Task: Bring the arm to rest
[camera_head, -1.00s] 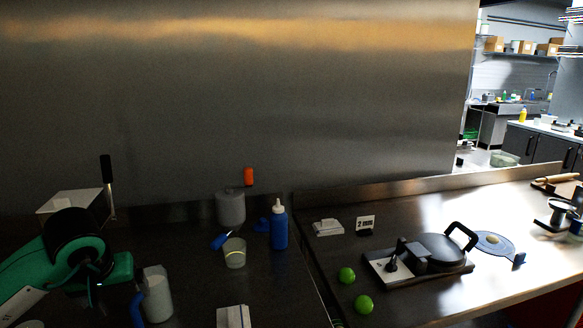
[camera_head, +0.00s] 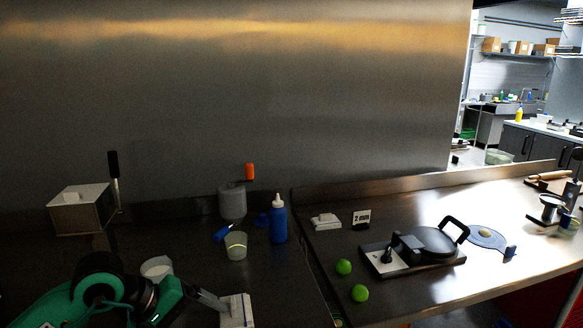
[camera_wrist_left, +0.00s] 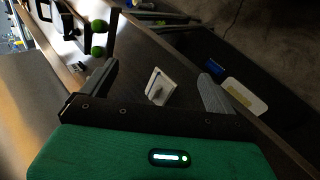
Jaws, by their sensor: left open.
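My left arm, green and black, comes in from the lower left of the head view. Its gripper (camera_head: 212,302) points right, near a small white block (camera_head: 236,312) on the dark counter. In the left wrist view the two grey fingers of the left gripper (camera_wrist_left: 156,84) are wide apart. The white block (camera_wrist_left: 160,88) shows between them in the picture, lying on the counter below. Nothing is held. My right gripper is not in view.
A blue bottle (camera_head: 278,222), a cup (camera_head: 236,246) and a grey canister (camera_head: 232,204) stand behind the arm. A white cup (camera_head: 157,267) is close beside it. Two green balls (camera_head: 344,267) and a black press (camera_head: 430,245) are to the right.

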